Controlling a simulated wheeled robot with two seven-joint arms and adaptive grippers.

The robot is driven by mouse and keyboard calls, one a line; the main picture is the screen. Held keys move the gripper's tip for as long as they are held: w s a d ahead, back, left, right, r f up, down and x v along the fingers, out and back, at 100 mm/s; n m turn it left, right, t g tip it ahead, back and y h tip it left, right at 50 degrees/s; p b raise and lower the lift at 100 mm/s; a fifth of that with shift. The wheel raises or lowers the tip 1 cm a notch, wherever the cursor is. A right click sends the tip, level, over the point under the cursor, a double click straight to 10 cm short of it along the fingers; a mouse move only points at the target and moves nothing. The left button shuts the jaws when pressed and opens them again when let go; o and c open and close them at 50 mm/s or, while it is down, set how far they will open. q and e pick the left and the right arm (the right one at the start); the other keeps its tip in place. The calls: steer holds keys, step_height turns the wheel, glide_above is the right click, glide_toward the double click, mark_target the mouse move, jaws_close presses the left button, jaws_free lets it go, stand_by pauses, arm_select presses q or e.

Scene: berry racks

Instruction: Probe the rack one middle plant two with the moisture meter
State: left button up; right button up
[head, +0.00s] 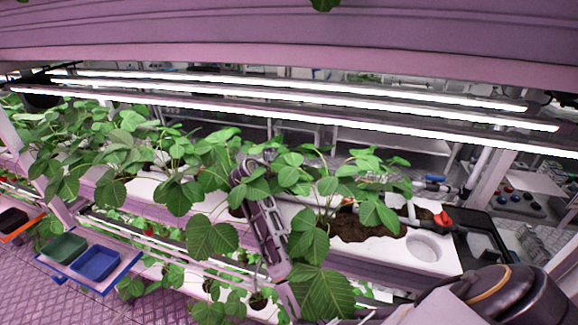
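Several leafy strawberry plants (205,180) grow in a long white trough (440,260) across the middle of the view. No labels show, so I cannot tell which is plant two. A grey slotted mechanical part, which looks like my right gripper (250,168), slants up among the leaves at the centre. Leaves cover its upper end, so its fingers and anything held there are unclear. Bare dark soil (370,225) shows at the right plant. I cannot make out the moisture meter. My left gripper is not in view.
Bright light bars (310,95) run above the plants. A red-orange valve (442,219) sits at the trough's right end, beside an empty round hole (424,248). Lower plants and large leaves (325,292) crowd the front. A blue bin (95,262) and green bin (62,247) stand at left.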

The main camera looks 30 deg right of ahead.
steer(key=o, duration=1.2)
steer(key=shift+o, duration=0.2)
steer(key=o, duration=0.4)
steer(key=shift+f, duration=0.1)
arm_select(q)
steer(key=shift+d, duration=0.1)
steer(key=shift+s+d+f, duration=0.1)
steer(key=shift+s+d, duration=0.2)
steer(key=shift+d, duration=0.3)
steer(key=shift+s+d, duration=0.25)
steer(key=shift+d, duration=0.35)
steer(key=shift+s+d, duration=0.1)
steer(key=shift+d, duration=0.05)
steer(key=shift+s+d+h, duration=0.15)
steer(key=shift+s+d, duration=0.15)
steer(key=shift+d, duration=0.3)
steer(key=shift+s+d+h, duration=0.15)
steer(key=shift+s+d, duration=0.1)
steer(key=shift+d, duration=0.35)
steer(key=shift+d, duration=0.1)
